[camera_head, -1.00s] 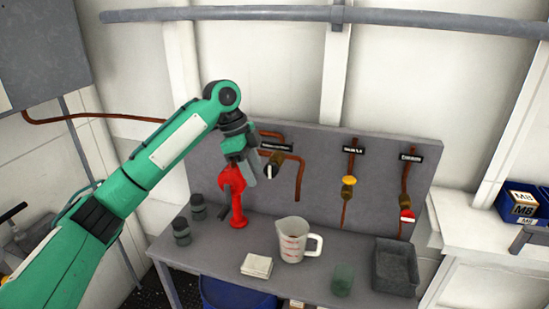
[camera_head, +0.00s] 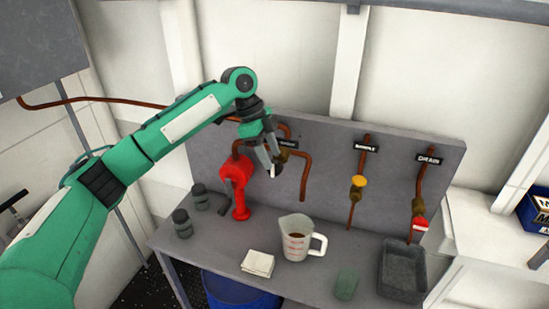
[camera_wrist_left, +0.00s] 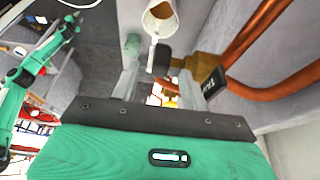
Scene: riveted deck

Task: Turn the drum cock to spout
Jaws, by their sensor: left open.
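The cock (camera_head: 284,155) is a brass valve on the left copper pipe of the grey back panel, with a dark handle bearing a white mark. Its label is too small to read. My left gripper (camera_head: 268,158) is open at this cock and partly covers it. In the left wrist view the fingers (camera_wrist_left: 160,85) point at the brass body (camera_wrist_left: 205,68), and the dark handle (camera_wrist_left: 163,60) shows between them. I cannot tell whether they touch it. A clear measuring jug (camera_head: 295,243) with brown liquid stands on the bench below; its mouth also shows in the wrist view (camera_wrist_left: 160,18).
A red hand pump (camera_head: 236,187) stands close left of the gripper. Sample (camera_head: 358,181) and drain (camera_head: 419,225) valves are farther right. A folded cloth (camera_head: 257,263), green cup (camera_head: 346,284), grey tray (camera_head: 388,292) and dark jars (camera_head: 182,222) are on the bench.

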